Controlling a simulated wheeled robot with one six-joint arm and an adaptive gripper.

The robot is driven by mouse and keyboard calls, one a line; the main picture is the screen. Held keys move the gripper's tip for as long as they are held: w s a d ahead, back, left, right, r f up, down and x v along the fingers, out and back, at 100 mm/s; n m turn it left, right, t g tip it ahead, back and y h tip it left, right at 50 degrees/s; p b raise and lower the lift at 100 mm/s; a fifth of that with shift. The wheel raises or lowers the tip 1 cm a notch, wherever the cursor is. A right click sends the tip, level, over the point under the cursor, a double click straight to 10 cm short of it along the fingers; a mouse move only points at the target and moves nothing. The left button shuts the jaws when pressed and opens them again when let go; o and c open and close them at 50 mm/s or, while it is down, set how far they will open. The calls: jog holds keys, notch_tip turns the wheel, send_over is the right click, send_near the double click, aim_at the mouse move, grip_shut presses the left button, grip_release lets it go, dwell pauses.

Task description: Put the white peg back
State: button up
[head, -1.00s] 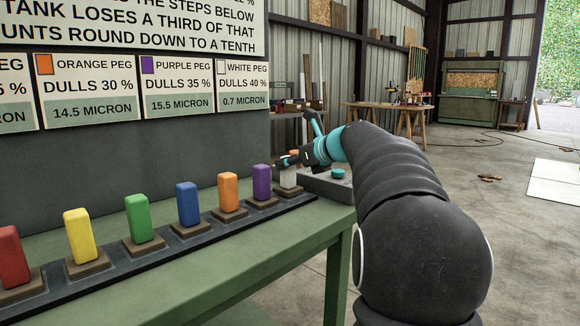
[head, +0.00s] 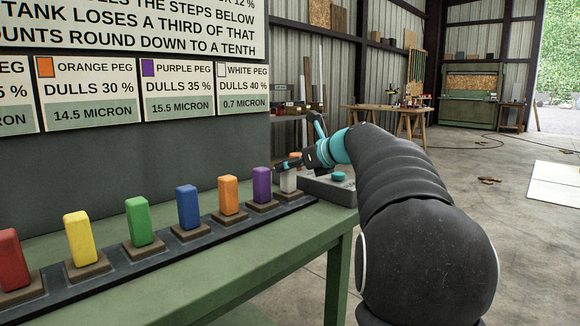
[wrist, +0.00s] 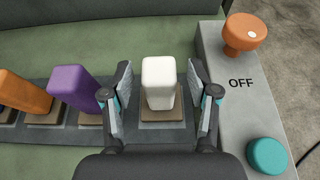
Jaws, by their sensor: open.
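The white peg (wrist: 159,82) stands upright on its brown base at the right end of the dark rail, in the wrist view. In the head view the white peg (head: 288,181) is partly hidden by my gripper (head: 288,165). In the wrist view my gripper (wrist: 160,98) is open, with one finger on each side of the white peg. A gap shows between the peg and each finger. The left finger is close to the purple peg (wrist: 75,89), which also stands on its base.
A grey box marked OFF (wrist: 238,110) with an orange knob (wrist: 245,34) and a teal button (wrist: 267,156) sits just right of my gripper. Orange (head: 228,195), blue (head: 187,205), green (head: 139,220), yellow (head: 79,238) and red (head: 11,258) pegs stand along the rail (head: 185,242).

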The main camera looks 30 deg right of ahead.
jog(key=v, duration=1.1)
jog(key=shift+s, duration=0.15)
